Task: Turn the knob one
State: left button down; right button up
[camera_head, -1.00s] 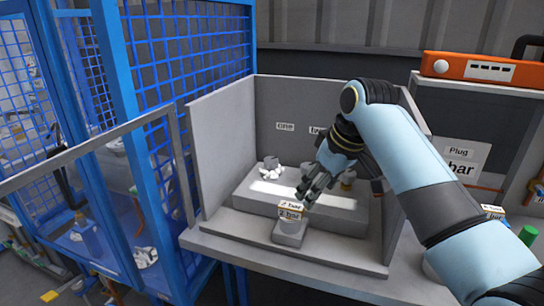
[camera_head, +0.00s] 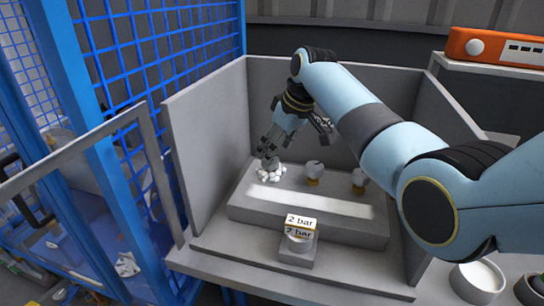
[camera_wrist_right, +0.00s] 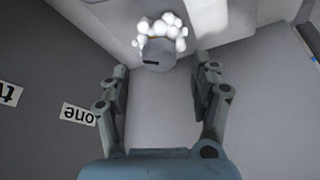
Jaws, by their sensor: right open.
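Knob one (camera_head: 270,173) is a white, lobed knob at the left end of the raised grey ledge in the booth. In the right wrist view, the knob (camera_wrist_right: 158,50) shows a grey round centre with a dark slot and white bumps around its far side. My right gripper (camera_head: 269,154) is open and comes down to the knob from above. In the wrist view its fingers (camera_wrist_right: 163,68) stand apart to either side, with the knob at or just beyond their tips. I cannot tell whether they touch it. The "one" label (camera_wrist_right: 78,114) appears upside down on the wall. My left gripper is out of view.
Grey walls (camera_head: 207,150) enclose the booth; a blue cage (camera_head: 160,70) stands left.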

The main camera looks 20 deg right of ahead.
jog(key=shift+x, duration=1.9)
jog(key=c, duration=1.2)
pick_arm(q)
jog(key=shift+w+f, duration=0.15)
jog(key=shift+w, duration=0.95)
